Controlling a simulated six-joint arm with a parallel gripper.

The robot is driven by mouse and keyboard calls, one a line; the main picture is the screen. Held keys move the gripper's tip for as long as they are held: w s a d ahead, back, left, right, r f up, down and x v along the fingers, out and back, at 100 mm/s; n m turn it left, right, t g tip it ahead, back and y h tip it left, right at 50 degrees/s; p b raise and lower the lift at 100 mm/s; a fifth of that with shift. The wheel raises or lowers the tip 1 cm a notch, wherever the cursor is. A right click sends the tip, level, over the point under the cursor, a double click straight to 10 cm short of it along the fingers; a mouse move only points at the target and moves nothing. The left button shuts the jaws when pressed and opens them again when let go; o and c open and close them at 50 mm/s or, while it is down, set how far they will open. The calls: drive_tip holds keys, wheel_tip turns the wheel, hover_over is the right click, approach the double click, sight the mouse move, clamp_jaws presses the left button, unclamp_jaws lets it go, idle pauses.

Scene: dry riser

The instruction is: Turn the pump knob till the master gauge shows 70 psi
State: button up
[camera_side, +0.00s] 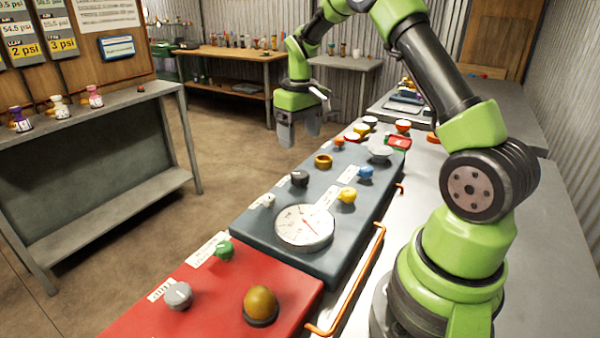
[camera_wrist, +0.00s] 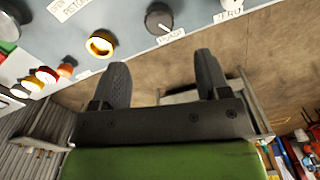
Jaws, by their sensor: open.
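A blue-grey panel (camera_side: 262,235) carries a round white gauge (camera_side: 304,227) with a red needle; its numbers are too small to read. A black knob with a white pointer mark (camera_side: 299,179) stands behind the gauge and also shows at the top of the wrist view (camera_wrist: 159,19). A small label (camera_wrist: 171,36) lies beside it; its blurred word may be PUMP. My gripper (camera_side: 298,130) is open and empty, pointing down in the air behind and above the black knob. In the wrist view, its two fingers (camera_wrist: 162,70) stand apart, with floor between them.
The panel also holds a brass ring (camera_side: 323,161), a yellow knob (camera_side: 347,195), a blue knob (camera_side: 366,172) and a small white knob (camera_side: 268,200). A red panel (camera_side: 225,292) with knobs lies in front. An orange rail (camera_side: 352,280) runs along the right side. Open floor lies left.

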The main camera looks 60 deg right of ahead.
sight(300, 173)
wheel_tip(300, 173, down, 10)
drive_tip(key=shift+f, duration=0.1)
idle(0.4)
drive_tip(key=c, duration=0.9)
drive_tip(key=shift+c, duration=0.2)
